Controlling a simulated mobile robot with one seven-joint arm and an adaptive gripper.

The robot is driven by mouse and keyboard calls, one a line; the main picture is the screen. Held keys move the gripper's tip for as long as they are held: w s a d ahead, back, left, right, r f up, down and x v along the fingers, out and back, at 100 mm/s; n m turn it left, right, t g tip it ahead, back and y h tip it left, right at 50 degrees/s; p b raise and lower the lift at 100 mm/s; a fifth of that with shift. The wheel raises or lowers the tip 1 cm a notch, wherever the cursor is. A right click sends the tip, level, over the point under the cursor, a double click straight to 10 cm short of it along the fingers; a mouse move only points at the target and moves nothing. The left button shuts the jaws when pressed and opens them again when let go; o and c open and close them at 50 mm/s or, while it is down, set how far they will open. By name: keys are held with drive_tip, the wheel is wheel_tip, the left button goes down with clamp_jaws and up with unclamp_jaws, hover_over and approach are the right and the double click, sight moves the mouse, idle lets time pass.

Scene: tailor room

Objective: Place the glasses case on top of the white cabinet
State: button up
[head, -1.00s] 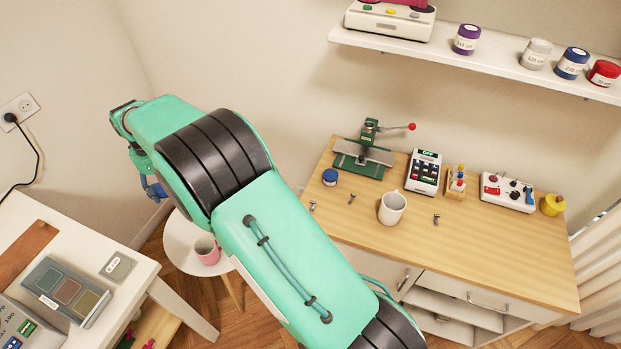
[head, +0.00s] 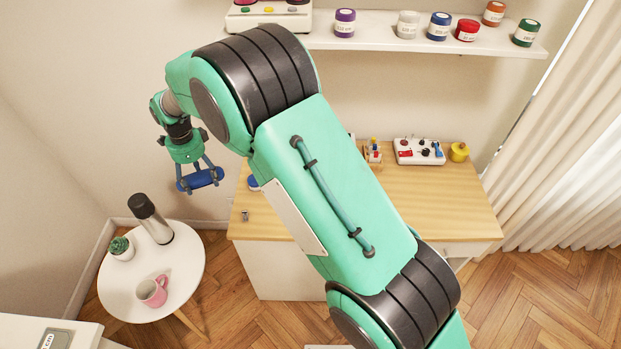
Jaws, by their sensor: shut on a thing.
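My gripper (head: 199,174) is in the head view, left of centre, shut on a small dark blue case (head: 200,180), which I take for the glasses case. It holds the case in the air, between the round table and the left end of the cabinet. The white cabinet (head: 275,267) with a light wood top (head: 462,205) stands on the right. My arm hides much of its top and front.
A control box (head: 419,151) and a yellow pot (head: 459,152) stand at the cabinet's back. A shelf (head: 380,43) with several jars hangs above.

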drive_tip(key=w+d, duration=0.1)
drive_tip(key=d, duration=1.2)
drive_tip(key=w+d+m, duration=0.1)
drive_tip(key=w+d, duration=0.1)
drive_tip(key=d, duration=1.1)
drive_tip(key=w+d+m+p, duration=0.1)
drive_tip(key=w+d, duration=0.1)
drive_tip(key=d, duration=1.1)
drive_tip(key=shift+d+r, duration=0.1)
drive_tip(key=shift+d, duration=0.25)
drive_tip(key=s+d+m, duration=0.1)
drive_tip(key=s+d, duration=0.5)
drive_tip(key=d, duration=0.4)
drive_tip(key=s+d+f+m, duration=0.1)
drive_tip(key=s+d, duration=0.4)
drive_tip(key=d, duration=0.4)
drive_tip(key=s+d+m, duration=0.1)
drive_tip(key=s+d, duration=0.5)
drive_tip(key=d, duration=0.4)
drive_tip(key=shift+w+a+f+p, duration=0.15)
drive_tip(key=shift+f+p, duration=0.1)
drive_tip(key=shift+f, duration=1.05)
drive_tip(key=shift+s+a+f+p, duration=0.1)
drive_tip(key=shift+f+p, duration=0.1)
drive_tip(key=shift+f, duration=1.1)
